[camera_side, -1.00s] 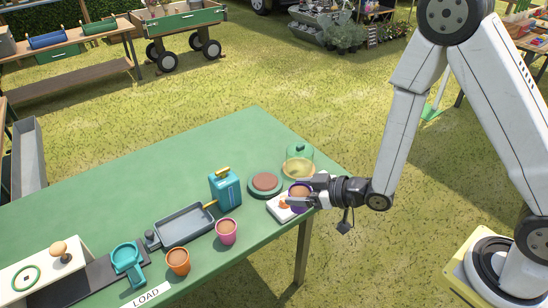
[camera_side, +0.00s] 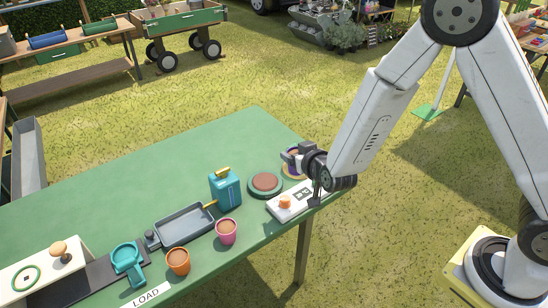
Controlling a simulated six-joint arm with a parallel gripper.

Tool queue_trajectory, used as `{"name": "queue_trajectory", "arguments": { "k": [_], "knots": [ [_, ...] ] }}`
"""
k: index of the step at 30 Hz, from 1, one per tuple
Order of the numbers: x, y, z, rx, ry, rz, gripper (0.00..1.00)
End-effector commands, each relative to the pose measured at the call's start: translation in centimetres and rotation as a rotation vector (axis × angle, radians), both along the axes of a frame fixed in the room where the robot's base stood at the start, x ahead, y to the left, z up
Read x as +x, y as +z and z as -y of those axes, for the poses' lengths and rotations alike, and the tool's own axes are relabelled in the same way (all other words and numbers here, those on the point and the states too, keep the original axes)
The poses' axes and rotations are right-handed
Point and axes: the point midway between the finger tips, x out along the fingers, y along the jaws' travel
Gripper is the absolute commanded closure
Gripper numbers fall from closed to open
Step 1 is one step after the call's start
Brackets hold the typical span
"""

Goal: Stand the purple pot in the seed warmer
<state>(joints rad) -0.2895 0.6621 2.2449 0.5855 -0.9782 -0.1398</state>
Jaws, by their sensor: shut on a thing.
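Which thing is the seed warmer is not certain. A round green base with a dark red-brown disc (camera_side: 265,183) lies just left of my gripper with nothing on it. A white box with an orange knob (camera_side: 285,202) stands in front of it. I cannot tell whether the pot touches anything below.
A teal can (camera_side: 225,190), a grey tray (camera_side: 184,226), a pink pot (camera_side: 227,232) and an orange pot (camera_side: 178,262) stand to the left. A teal scoop-like thing (camera_side: 127,258) is farther left. The back left of the green table (camera_side: 190,155) is clear.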

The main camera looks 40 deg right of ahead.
Motion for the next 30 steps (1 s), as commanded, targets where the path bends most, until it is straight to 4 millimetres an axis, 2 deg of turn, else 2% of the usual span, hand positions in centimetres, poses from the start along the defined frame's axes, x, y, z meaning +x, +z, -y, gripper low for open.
{"name": "queue_trajectory", "arguments": {
  "k": [11,21,30],
  "knots": [
    [0.3,0.4,0.8,0.001,-0.237,0.001,0.84],
    [-0.3,0.2,0.7,0.0,-0.445,0.0,0.84],
    [-0.9,-0.1,0.3,0.0,-0.546,0.0,0.84]
  ]
}}
